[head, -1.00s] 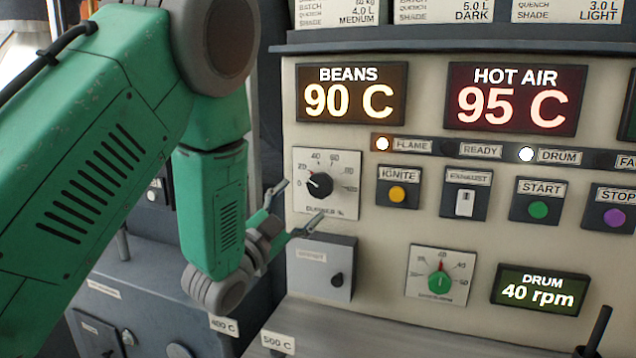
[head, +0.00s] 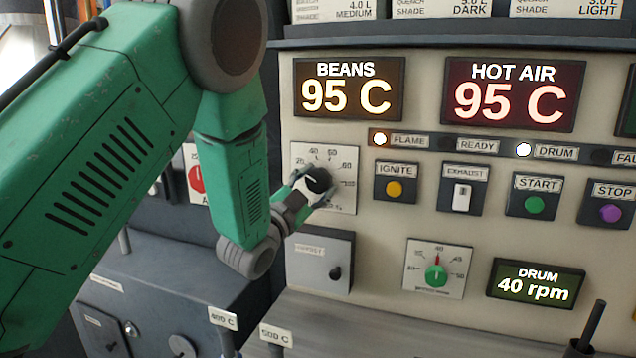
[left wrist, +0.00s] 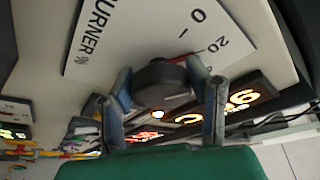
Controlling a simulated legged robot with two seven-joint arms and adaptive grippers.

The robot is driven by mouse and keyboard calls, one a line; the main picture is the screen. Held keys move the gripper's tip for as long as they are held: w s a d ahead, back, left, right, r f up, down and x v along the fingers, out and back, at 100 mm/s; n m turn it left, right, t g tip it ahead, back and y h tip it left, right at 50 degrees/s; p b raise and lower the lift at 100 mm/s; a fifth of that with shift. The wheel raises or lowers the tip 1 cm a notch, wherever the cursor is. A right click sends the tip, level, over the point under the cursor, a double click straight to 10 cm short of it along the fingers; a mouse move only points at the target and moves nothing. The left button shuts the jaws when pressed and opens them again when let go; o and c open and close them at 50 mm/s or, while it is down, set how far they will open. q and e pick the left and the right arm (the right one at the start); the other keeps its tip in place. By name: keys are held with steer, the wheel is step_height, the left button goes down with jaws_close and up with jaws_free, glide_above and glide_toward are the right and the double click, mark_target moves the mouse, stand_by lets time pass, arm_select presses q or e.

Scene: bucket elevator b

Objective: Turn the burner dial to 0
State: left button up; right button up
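The burner dial (head: 318,180) is a black round knob on a white scale plate, at the upper left of the panel in the head view. My left gripper (head: 311,188) has its fingers around the knob. In the left wrist view, the dark knob (left wrist: 161,84) sits between my two fingers (left wrist: 164,88), one against each side. The plate (left wrist: 150,38) shows the marks 0 and 20 and part of the word BURNER. The fingers hide part of the knob and the lower scale, and I cannot read the exact setting. My right gripper is not in view.
The ignite button (head: 394,189) and exhaust switch (head: 462,197) are right of the dial. A small grey box (head: 318,262) with a black knob is just below, and the green drum dial (head: 436,274) is lower right. The beans display (head: 350,89) reads 95 C.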

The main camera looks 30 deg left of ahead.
arm_select(q)
steer(key=shift+d+r, duration=0.15)
steer(key=n+y+b, duration=0.1)
steer(key=n, duration=0.1)
steer(key=n+y+b, duration=0.1)
steer(key=n+b, duration=0.1)
steer(key=shift+n+t, duration=0.3)
steer(key=shift+t, duration=0.1)
steer(key=shift+r+n+y+b, duration=0.15)
steer(key=shift+n+y+b, duration=0.65)
steer(key=shift+n, duration=0.85)
steer(key=shift+r+n+y+b, duration=0.1)
steer(key=shift+n+y+b, duration=0.65)
steer(key=shift+n, duration=0.9)
steer(key=shift+y, duration=0.35)
steer(key=o, duration=1.2)
steer(key=shift+s, duration=0.15)
steer(key=shift+d+f, duration=0.1)
steer(key=shift+f, duration=0.05)
